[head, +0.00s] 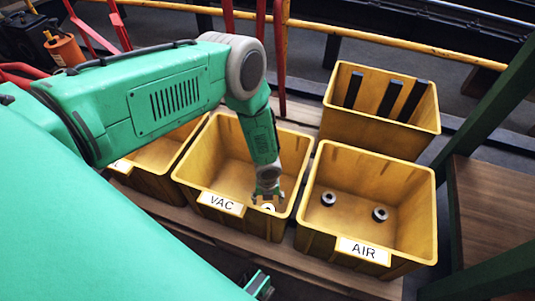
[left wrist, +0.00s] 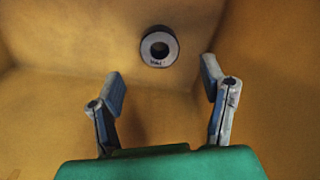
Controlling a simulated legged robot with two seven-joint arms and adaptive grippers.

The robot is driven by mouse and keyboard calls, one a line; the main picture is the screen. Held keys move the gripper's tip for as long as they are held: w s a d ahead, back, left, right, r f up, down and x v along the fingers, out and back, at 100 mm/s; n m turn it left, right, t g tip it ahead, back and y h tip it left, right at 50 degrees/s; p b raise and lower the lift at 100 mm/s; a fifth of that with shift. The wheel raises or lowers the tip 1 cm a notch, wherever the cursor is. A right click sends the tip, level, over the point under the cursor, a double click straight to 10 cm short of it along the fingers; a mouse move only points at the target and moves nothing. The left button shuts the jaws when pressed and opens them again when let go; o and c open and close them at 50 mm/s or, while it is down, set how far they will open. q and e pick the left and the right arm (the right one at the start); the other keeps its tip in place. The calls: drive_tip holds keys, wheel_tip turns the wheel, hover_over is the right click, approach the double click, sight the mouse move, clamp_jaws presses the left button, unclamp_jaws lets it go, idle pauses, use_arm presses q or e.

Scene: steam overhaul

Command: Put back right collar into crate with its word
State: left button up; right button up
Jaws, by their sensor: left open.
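My left gripper (head: 267,196) reaches down into the yellow crate labelled VAC (head: 183,172). Its two fingers are apart and empty in the left wrist view (left wrist: 165,95). A collar, a dark ring with a pale face (left wrist: 158,38), lies in that crate, beyond the fingertips and not between them. A small mark on its face is too small to read. Its pale face also shows just below the gripper in the head view (head: 268,207). Two more collars (head: 328,198) (head: 380,214) lie apart in the crate labelled AIR (head: 428,222).
A third yellow crate (head: 146,178), its label mostly hidden by my arm, stands left of VAC. A crate behind AIR (head: 382,132) holds dark bars (head: 390,98). Crate walls surround my left gripper closely. A green post (head: 490,100) and brown board (head: 495,205) stand at right.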

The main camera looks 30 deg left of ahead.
use_arm(q)
drive_tip(key=shift+r+p, duration=0.55)
drive_tip(key=shift+r, duration=1.55)
